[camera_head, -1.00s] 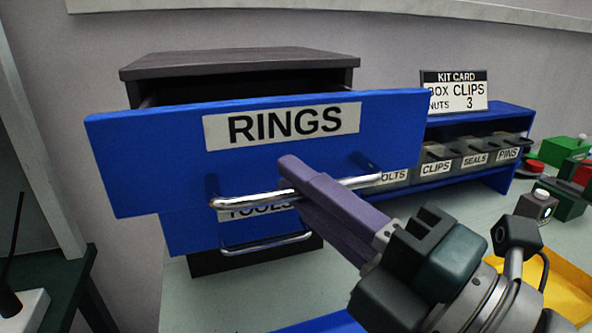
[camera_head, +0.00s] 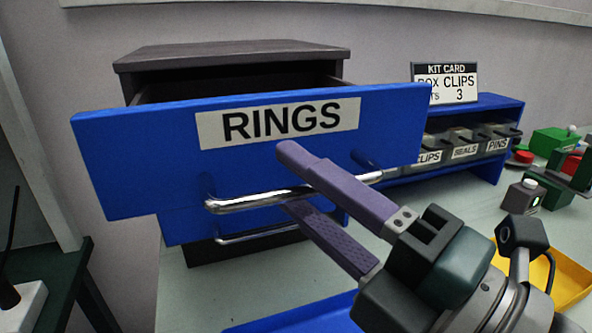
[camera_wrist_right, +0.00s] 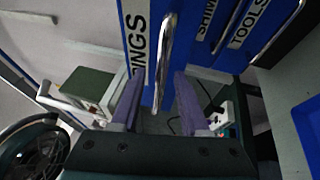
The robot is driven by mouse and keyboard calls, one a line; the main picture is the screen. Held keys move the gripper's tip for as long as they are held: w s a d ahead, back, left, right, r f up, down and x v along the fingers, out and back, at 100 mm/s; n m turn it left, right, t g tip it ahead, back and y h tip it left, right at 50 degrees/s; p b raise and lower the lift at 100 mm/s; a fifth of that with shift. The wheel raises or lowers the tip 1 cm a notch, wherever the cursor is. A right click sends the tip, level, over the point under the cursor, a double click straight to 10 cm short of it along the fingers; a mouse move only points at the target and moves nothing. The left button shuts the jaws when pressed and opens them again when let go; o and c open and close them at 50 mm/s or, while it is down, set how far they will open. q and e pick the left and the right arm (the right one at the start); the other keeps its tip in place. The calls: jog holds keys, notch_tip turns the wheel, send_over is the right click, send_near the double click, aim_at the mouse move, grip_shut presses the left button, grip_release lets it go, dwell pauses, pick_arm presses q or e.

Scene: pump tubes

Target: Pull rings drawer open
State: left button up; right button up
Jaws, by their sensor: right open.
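The blue rings drawer (camera_head: 130,165), labelled RINGS, stands pulled out from a dark cabinet (camera_head: 230,56). Its chrome handle (camera_head: 250,203) runs across the lower part of its front. My right gripper (camera_head: 288,178) is open, one purple finger above the handle and the other below it. In the right wrist view the handle (camera_wrist_right: 166,50) lies beyond and between the spread fingers of the right gripper (camera_wrist_right: 158,98); I cannot tell whether either touches it. A lower drawer with its own handle (camera_head: 262,233) sits beneath, its label hidden. My left gripper is not in view.
A blue rack (camera_head: 487,107) with labelled bins and a kit card (camera_head: 445,84) stands to the right. A yellow tray (camera_head: 570,278) and green parts (camera_head: 553,142) lie at the far right. A blue tray edge (camera_head: 300,315) shows at front.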

jog(key=b+v, duration=0.3)
jog(key=v, duration=0.7)
